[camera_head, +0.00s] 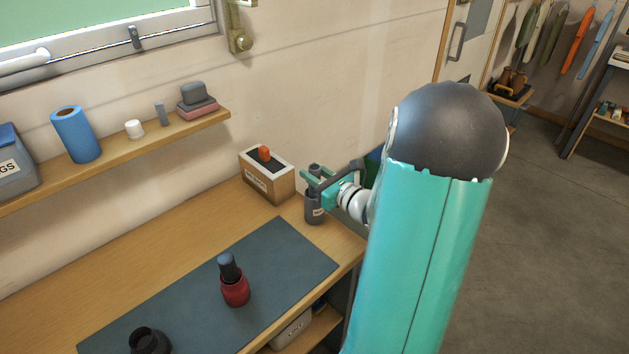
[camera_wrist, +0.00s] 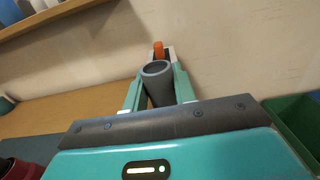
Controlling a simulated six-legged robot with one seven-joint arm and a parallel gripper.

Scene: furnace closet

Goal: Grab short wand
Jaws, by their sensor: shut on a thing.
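The short wand appears as a grey hollow tube (camera_wrist: 157,83) between the fingers of my gripper (camera_wrist: 158,92) in the wrist view, its open round end showing. My gripper (camera_head: 316,180) is shut on it at the far right end of the workbench in the head view. The top of the grey tube (camera_head: 314,169) shows just above the fingers. Below them is a dark grey cylinder with a pale label (camera_head: 314,210), standing on the bench. Whether the tube and this cylinder are one piece or a wand in a holder, I cannot tell.
A wooden box with an orange item (camera_head: 266,178) stands close to the left of my gripper. A red bottle (camera_head: 234,290) stands on the dark mat (camera_head: 285,245). A shelf (camera_head: 120,160) runs along the wall. A green bin (camera_wrist: 297,125) is at the right.

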